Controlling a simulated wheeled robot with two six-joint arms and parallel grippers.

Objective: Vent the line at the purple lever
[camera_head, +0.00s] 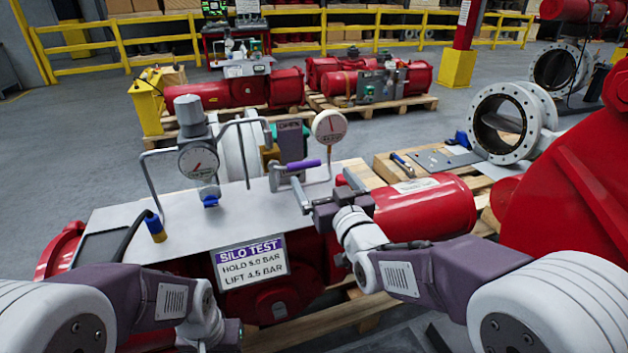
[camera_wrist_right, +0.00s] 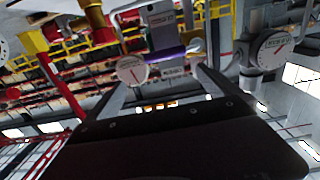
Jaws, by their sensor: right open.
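The purple lever (camera_head: 303,164) sits on a small grey valve on the white-topped test bench (camera_head: 120,215), lying roughly level. My right gripper (camera_head: 297,187) is just in front of and below the lever, apart from it as far as I can tell. In the right wrist view the two fingers (camera_wrist_right: 163,80) are spread wide and empty. The lever (camera_wrist_right: 168,53) shows beyond and between their tips.
A second gauge (camera_head: 199,160) and bent grey pipes stand on the bench left of the lever. A "SILO TEST" sign (camera_head: 250,262) hangs at the front, reading hold 5.0 bar, lift 4.5 bar. A red cylinder (camera_head: 425,208) lies close right of my right gripper.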

